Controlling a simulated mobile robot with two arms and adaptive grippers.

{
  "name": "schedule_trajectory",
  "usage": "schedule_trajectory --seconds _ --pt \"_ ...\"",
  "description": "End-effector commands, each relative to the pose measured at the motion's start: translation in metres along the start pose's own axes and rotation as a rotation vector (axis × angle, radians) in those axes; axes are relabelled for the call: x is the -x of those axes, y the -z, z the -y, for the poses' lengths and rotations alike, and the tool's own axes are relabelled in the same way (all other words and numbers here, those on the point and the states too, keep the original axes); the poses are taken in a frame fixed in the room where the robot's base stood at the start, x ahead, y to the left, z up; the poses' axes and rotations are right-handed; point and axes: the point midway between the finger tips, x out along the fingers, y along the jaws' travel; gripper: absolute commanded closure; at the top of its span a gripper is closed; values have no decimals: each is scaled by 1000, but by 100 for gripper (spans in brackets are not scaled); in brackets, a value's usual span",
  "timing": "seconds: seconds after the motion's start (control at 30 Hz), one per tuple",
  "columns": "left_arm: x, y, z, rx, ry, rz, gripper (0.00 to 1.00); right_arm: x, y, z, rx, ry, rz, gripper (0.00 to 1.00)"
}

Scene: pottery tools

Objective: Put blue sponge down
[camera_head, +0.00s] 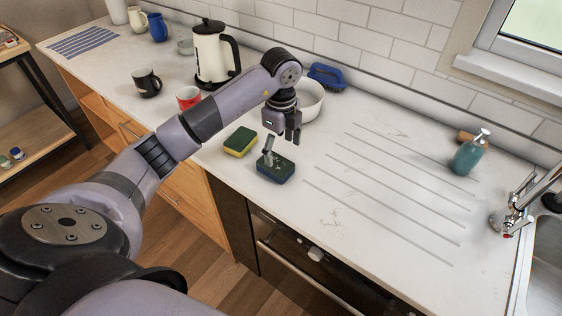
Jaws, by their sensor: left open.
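The blue sponge (282,176), with a dark green top, lies on the white counter (375,200) near its front edge. My left gripper (281,147) points down at the sponge with its two fingers spread apart. One finger's tip overlaps the top of the sponge; I cannot tell whether it touches. The other finger is behind and to the right, clear of the sponge in the picture. My right gripper is out of view.
A yellow-green sponge (241,142) lies just left. A white bowl (310,101), red mug (188,97), black mug (147,83), kettle (208,53) and blue brush (327,75) stand behind. A soap bottle (470,153) and tap (515,213) are right. The grooved counter between is clear.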

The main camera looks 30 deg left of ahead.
Motion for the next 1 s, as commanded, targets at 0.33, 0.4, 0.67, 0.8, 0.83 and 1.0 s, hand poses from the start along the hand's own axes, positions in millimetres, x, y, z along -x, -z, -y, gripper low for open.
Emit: schedule_trajectory --seconds 0.33,0.4,0.67,0.8,0.83,1.0 --pt "57 -1 0 0 1 2 26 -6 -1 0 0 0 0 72" --pt "60 0 0 0 1 1 26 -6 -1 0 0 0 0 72" --pt "62 0 0 0 -1 0 26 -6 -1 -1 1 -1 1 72" --pt "61 0 0 0 -1 0 26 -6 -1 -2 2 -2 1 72" --pt "61 0 0 0 -1 0 26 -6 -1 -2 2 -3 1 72" --pt "61 0 0 0 -1 0 26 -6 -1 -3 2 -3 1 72"
